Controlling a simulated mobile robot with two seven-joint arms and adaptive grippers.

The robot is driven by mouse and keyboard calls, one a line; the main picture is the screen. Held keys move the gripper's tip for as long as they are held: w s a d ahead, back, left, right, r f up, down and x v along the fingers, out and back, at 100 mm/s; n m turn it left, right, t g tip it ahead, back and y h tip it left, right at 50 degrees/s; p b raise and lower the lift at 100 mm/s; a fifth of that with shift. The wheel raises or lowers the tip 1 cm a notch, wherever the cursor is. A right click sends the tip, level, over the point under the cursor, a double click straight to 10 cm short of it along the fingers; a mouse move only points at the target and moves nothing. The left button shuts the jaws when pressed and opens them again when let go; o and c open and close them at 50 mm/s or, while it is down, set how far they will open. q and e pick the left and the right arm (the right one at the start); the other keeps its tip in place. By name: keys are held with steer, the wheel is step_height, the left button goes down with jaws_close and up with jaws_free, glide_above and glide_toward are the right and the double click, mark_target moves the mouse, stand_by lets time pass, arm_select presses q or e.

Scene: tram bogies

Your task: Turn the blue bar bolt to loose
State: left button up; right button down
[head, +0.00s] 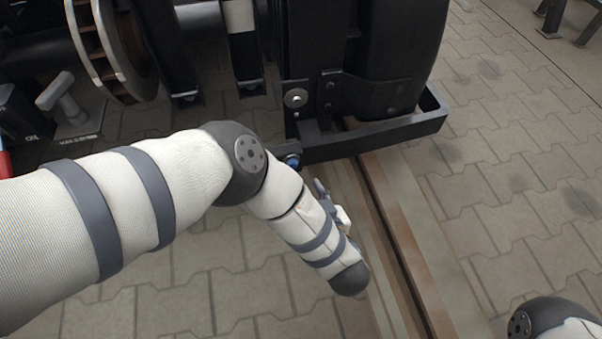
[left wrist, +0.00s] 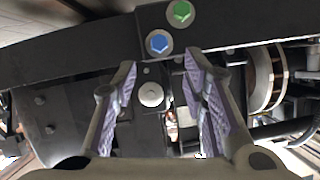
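The blue bolt (left wrist: 158,42) sits on the dark bar (left wrist: 60,63) in the left wrist view, with a hex head, and a green bolt (left wrist: 181,12) is just above and right of it. In the head view the blue bolt (head: 292,160) shows small at the near left end of the black bar (head: 375,142), just beyond my left arm. My left gripper (left wrist: 160,62) is open and empty. Its fingertips are spread to either side, a little below the blue bolt in the picture; contact cannot be told. In the head view my left forearm mostly hides it. My right gripper is out of view.
A grey bolt (left wrist: 150,94) sits on the frame beyond the fingers. A brake disc (head: 108,45) and the dark bogie frame stand at the back. A rail (head: 385,225) runs forward under the bar. Paving at the right is open, with dark supports (head: 553,15) at top right.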

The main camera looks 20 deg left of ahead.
mark_target(294, 167)
arm_select(q)
steer(key=b+x, duration=0.3)
steer(key=x, duration=0.5)
steer(key=shift+w+a+f, duration=0.1)
steer(key=shift+w+f, duration=0.05)
steer(key=shift+f, duration=0.05)
jaws_close()
